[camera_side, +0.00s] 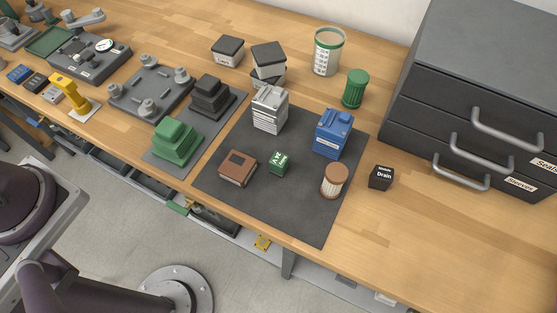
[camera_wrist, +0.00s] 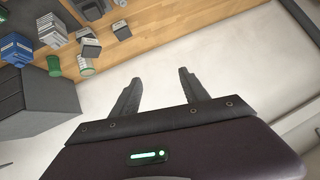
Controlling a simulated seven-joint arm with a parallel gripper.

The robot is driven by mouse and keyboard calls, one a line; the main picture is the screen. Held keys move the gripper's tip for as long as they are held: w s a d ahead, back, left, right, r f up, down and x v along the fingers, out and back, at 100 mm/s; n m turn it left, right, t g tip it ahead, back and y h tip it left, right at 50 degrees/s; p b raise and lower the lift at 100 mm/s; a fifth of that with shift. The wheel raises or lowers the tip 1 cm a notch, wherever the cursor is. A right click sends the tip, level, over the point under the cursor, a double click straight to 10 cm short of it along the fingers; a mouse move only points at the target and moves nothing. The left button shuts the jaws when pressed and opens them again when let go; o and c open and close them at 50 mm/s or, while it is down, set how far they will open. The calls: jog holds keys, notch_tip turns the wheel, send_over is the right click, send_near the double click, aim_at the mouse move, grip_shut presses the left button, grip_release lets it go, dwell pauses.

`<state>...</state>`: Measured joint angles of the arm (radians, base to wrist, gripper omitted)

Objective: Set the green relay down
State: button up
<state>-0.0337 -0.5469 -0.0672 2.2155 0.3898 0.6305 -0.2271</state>
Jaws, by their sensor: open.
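The green relay (camera_side: 279,162) is a small green cube with white lettering. It rests on the dark grey mat (camera_side: 297,222) in the side view, between a brown box-shaped part (camera_side: 238,168) and a beige cylinder with a brown top (camera_side: 334,181). I cannot make out the relay in the wrist view. My gripper (camera_wrist: 159,78) shows in the wrist view with its two fingers spread and nothing between them. It points toward the pale wall and is well away from the relay. The gripper is outside the side view.
Also on the mat stand a silver finned block (camera_side: 270,110) and a blue unit (camera_side: 333,134). A black "Drain" box (camera_side: 381,177) sits right of the mat. A grey drawer cabinet (camera_side: 480,60) fills the right. Green (camera_side: 174,142) and black stepped blocks stand left. The front right bench is clear.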

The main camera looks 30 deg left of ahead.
jog(key=w+d+r+m+t+h, duration=0.2)
jog(key=w+d+r+m+t, duration=0.15)
jog(key=w, duration=0.65)
jog(key=w+d+r+m+t+h, duration=0.2)
jog(key=w+d+m+h, duration=0.1)
jog(key=d, duration=0.1)
jog(key=m+g+h, duration=1.1)
jog(key=g+h, duration=0.1)
jog(key=g, duration=0.4)
send_over(272, 158)
jog(key=a, duration=0.6)
notch_tip(272, 158, down, 11)
jog(key=shift+t+y, duration=0.25)
jog(key=shift+y, duration=0.05)
jog(key=f, duration=2.8)
jog(key=shift+s+f, duration=0.25)
jog(key=shift+f, duration=0.05)
jog(key=x, duration=0.6)
jog(key=shift+w+d+r, duration=0.1)
jog(key=shift+w+d, duration=0.2)
jog(key=shift+w, duration=0.1)
jog(key=shift+d, duration=0.35)
grip_shut()
